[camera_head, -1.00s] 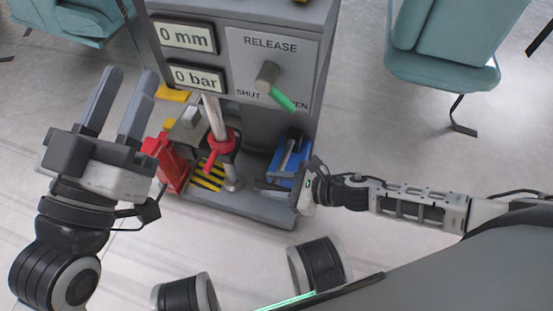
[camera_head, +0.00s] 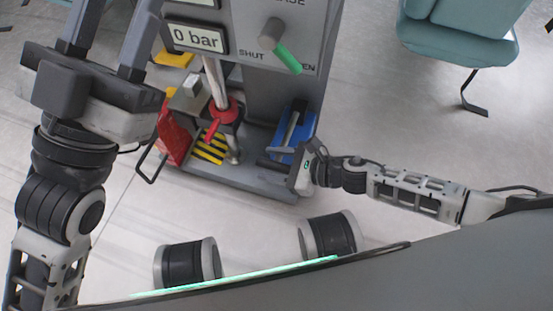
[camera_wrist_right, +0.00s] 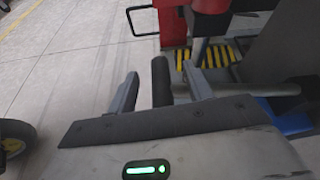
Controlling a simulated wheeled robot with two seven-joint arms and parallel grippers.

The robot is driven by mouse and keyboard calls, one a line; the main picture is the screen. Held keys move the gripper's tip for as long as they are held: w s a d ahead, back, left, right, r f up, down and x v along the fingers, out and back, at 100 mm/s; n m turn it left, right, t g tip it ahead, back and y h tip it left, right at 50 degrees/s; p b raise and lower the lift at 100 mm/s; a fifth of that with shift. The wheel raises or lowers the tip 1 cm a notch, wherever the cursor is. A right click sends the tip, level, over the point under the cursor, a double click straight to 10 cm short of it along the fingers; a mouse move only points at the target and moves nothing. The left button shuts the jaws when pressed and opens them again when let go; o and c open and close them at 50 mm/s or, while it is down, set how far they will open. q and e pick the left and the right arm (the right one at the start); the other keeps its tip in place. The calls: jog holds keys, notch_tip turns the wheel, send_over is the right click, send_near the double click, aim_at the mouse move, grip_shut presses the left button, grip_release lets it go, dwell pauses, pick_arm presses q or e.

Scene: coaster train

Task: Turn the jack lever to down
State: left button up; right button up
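A blue jack unit (camera_head: 306,128) with a dark lever (camera_head: 291,125) sits on the right of the grey machine's base. My right gripper (camera_head: 270,157) is at the front of this unit, fingers pointing left. In the right wrist view its fingers (camera_wrist_right: 162,95) are apart, with a black rounded bar (camera_wrist_right: 160,78) between them, seemingly the lever's grip. Whether the bar touches a finger I cannot tell. My left gripper (camera_head: 108,38) is raised at the upper left, fingers apart and empty, tips cut off by the frame.
The machine's front carries a "0 bar" display (camera_head: 195,38) and a release knob with a green handle (camera_head: 287,58) pointing toward OPEN. A red frame (camera_head: 172,130) stands left. A teal chair (camera_head: 455,35) is at the upper right.

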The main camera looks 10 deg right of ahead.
pick_arm(q)
jog(key=shift+f, duration=0.1)
pick_arm(e)
jog(key=shift+s+d+f+h, duration=0.15)
jog(key=shift+d+f+h, duration=0.15)
jog(key=shift+d+f, duration=0.55)
pick_arm(q)
jog(key=shift+w, duration=0.1)
pick_arm(e)
jog(key=shift+d+r, duration=0.1)
jog(key=shift+d, duration=0.05)
pick_arm(q)
notch_tip(320, 180, down, 7)
jog(key=w+n+g+y+p, duration=0.1)
jog(key=n+g+y+p, duration=0.1)
jog(key=n+y+p, duration=0.2)
jog(key=n+y, duration=0.2)
jog(key=n, duration=0.2)
pick_arm(e)
jog(key=r+v, duration=0.1)
jog(key=v, duration=1.4)
jog(key=shift+a, duration=0.4)
jog(key=shift+s, duration=0.1)
